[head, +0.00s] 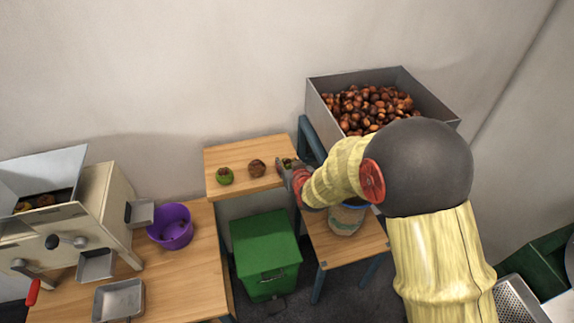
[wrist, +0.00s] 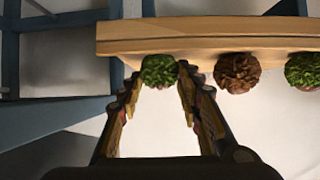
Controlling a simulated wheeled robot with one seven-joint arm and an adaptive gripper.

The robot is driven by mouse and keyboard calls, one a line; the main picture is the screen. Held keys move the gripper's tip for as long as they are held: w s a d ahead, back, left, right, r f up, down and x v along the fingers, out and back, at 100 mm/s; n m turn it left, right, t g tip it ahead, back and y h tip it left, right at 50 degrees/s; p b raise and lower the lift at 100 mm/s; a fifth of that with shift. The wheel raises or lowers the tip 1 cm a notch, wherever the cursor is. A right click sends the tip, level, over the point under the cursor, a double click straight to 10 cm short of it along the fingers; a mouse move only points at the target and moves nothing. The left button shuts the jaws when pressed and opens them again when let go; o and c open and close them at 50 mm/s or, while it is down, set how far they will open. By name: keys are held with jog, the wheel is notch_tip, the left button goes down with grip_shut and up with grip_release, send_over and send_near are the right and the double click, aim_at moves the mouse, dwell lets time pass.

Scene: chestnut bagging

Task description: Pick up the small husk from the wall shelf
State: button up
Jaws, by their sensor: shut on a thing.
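A small green husk (wrist: 158,70) sits between the fingertips of my gripper (wrist: 159,76) in the wrist view, at the edge of the wooden wall shelf (wrist: 210,32). The fingers are shut on it, one on each side. In the head view the husk (head: 287,162) shows at the right end of the shelf (head: 238,189), partly hidden by my gripper (head: 291,170). I cannot tell whether it still touches the shelf. A brown husk (head: 256,168) and another green husk (head: 225,176) sit apart to its left in the head view.
A metal bin of chestnuts (head: 318,104) stands behind my arm at the right. A green lidded bin (head: 264,245) is below the shelf. A purple bucket (head: 171,232) and a cream machine (head: 105,200) are at the left. A small wooden table (head: 335,250) holds a partly hidden container (head: 346,220).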

jog(key=shift+c, duration=1.1)
